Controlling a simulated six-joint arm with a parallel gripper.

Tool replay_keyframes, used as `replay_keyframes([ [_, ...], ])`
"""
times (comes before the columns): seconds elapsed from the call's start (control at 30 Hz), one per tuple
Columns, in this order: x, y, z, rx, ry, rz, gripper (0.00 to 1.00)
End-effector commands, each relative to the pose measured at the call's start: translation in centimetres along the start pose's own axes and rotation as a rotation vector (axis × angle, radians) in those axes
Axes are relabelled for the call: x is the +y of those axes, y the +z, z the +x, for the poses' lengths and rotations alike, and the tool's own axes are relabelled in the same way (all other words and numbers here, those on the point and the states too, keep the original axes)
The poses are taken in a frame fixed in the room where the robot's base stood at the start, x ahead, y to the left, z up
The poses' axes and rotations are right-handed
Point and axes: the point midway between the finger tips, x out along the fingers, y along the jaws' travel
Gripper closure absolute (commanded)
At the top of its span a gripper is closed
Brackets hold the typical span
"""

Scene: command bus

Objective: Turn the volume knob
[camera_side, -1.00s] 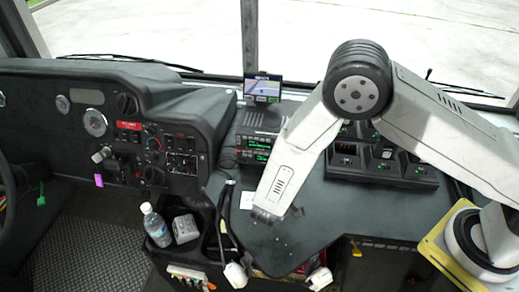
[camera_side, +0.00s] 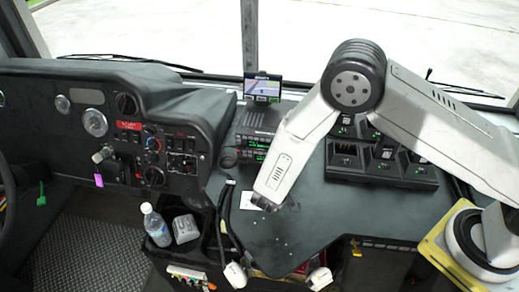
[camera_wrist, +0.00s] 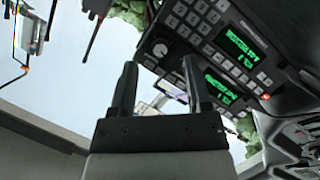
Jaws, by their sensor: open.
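The radio unit has two stacked panels with green displays and rows of grey buttons. It stands at the centre of the dash in the side view (camera_side: 254,149) and fills the upper right of the wrist view (camera_wrist: 215,55). A small round knob (camera_wrist: 160,49) shows at the left end of the upper panel in the wrist view; I cannot tell for sure that it is the volume knob. My gripper (camera_wrist: 160,72) is open and empty, its two dark fingers apart and pointing toward the radio. In the side view my gripper (camera_side: 264,203) hangs over the console, in front of and below the radio, apart from it.
A navigation screen (camera_side: 263,88) stands above the radio. A bank of black chargers (camera_side: 382,158) is to the right. A bottle (camera_side: 155,225) stands in a bin at lower left, beside black cables (camera_side: 222,215). The dark console top (camera_side: 300,225) is mostly clear.

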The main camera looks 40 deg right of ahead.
Motion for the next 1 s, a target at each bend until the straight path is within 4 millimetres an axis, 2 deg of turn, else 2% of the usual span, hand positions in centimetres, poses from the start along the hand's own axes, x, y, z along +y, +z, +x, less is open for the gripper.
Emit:
replay_keyframes([
  [0.1,0.0,0.0,1.5,-0.002,0.001,0.002,0.38],
  [0.27,0.0,0.0,2.7,-0.001,0.001,0.001,0.38],
  [0.63,0.0,0.0,3.0,0.001,-0.001,0.001,0.38],
  [0.67,0.0,0.0,3.0,0.001,-0.001,0.001,0.44],
  [0.83,0.0,0.0,3.0,0.001,-0.001,0.001,0.98],
  [1.0,0.0,0.0,3.0,0.001,-0.001,0.001,1.0],
])
